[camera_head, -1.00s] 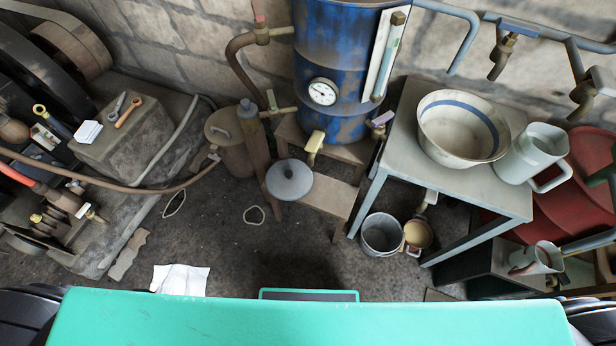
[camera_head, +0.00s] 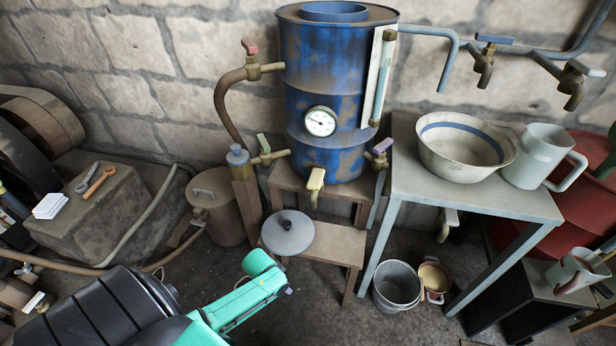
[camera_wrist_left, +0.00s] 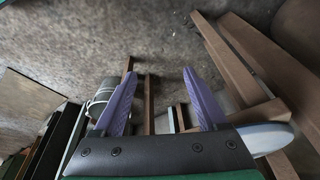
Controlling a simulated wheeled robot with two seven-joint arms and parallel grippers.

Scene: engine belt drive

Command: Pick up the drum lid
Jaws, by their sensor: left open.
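A round grey-blue lid (camera_head: 288,233) with a small knob in its middle lies flat at the left end of the low wooden bench, in front of the blue drum (camera_head: 335,95). What supports its left side is hidden. A pale grey round edge, which looks like this lid, shows at the right in the left wrist view (camera_wrist_left: 265,137), partly behind the gripper. My left gripper (camera_wrist_left: 165,72) is open, with two purple fingers spread and nothing between them. In the head view my left arm reaches in from the lower left and ends just below the lid; its fingertips are hard to make out. My right gripper is not in view.
A low wooden bench (camera_head: 336,246) stands right of the lid, and a brown lidded can (camera_head: 222,212) behind it at left. A grey table (camera_head: 480,202) holds a bowl (camera_head: 462,150) and jug (camera_head: 538,155). A bucket (camera_head: 396,287) stands on the floor.

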